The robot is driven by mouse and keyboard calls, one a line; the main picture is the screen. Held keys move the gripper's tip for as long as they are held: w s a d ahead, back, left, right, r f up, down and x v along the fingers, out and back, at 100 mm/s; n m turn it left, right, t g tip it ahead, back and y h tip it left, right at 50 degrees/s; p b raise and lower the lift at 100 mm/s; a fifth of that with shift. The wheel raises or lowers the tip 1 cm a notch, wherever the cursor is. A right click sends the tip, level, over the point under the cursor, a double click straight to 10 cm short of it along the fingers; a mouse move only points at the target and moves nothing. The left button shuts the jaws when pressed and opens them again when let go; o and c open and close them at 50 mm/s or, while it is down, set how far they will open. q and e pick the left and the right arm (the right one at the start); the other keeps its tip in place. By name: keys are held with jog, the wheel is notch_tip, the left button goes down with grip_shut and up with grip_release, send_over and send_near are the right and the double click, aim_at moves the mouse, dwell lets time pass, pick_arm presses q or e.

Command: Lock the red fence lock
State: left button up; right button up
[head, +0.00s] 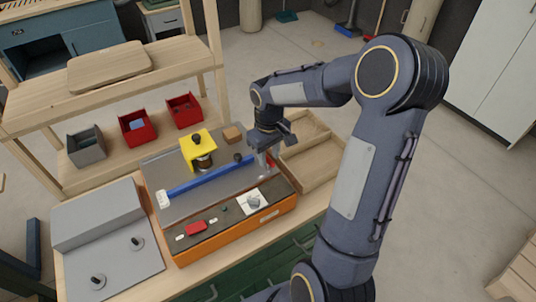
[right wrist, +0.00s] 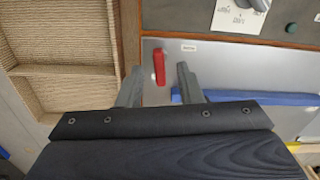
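The red fence lock (right wrist: 159,67) is a small upright red bar on the grey metal plate in the right wrist view, beside a small white label. In the head view only a bit of red shows near my right gripper (head: 267,160), which partly hides it. In the right wrist view my right gripper (right wrist: 158,82) is open, its two fingers apart on either side of the lock's line, with nothing seen between them in contact. My left gripper is not in view.
A yellow guard (head: 196,146) stands over a dark spindle behind the blue bar. The orange-sided machine's front panel (head: 230,213) carries a red switch (head: 196,228) and a dial plate (head: 253,202). Wooden trays (head: 312,165) sit right of the machine; red and grey bins line the shelf.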

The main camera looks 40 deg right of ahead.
jog(key=shift+f, duration=0.35)
grip_shut()
jog(key=shift+f+m+b, duration=0.1)
jog(key=shift+m+b, duration=0.25)
jog(key=shift+m, duration=0.55)
grip_release()
